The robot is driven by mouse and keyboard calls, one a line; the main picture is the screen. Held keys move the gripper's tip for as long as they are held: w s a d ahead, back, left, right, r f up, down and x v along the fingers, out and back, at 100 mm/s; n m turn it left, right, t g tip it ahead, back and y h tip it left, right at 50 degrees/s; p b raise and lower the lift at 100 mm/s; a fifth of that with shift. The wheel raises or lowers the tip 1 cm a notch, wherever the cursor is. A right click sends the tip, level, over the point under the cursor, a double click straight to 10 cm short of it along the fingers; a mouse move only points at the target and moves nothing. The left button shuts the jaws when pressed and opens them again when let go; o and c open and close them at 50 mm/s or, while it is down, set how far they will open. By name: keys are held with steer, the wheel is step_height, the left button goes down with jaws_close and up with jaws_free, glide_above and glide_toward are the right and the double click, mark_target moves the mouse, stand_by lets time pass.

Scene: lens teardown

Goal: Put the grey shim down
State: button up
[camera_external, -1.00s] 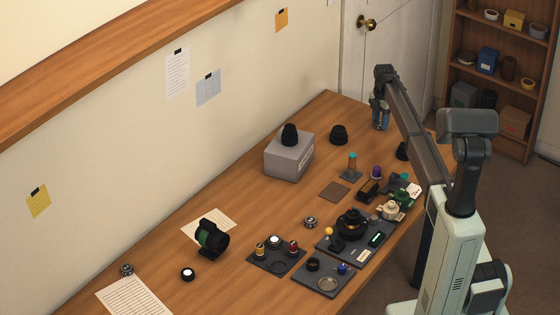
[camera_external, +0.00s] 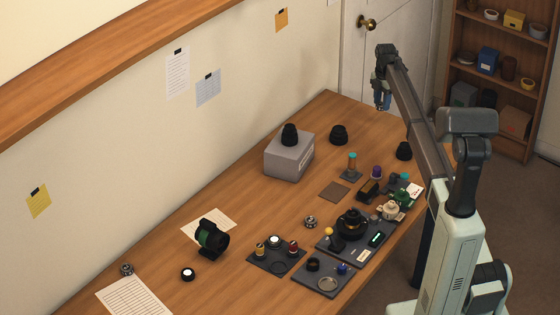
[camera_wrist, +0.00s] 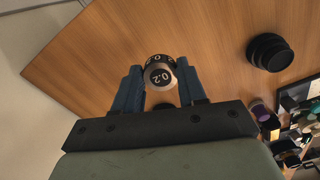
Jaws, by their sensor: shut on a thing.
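My gripper (camera_wrist: 159,85) has its blue fingers closed around a small round piece in the wrist view. This piece, which I take to be the grey shim (camera_wrist: 158,77), has a pale face and dark bands marked "0.2". Bare wood shows below and around it. In the external view my gripper (camera_external: 382,104) is raised over the far end of the table, by the door. The shim is too small to make out there.
Black lens parts stand nearby (camera_external: 339,134) and (camera_external: 404,151), and a grey box (camera_external: 289,160) carries another. Dark trays (camera_external: 323,279) with small parts crowd the near right edge.

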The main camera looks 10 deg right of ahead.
steer(key=shift+r, duration=0.75)
steer(key=shift+s+a, duration=0.1)
steer(key=shift+a, duration=0.05)
steer(key=s+a+r, duration=0.2)
steer(key=s+a, duration=0.7)
steer(key=a, duration=0.6)
steer(key=n, duration=1)
glide_above(154, 249)
step_height(154, 249, down, 3)
step_height(154, 249, down, 9)
steer(key=shift+r, duration=0.15)
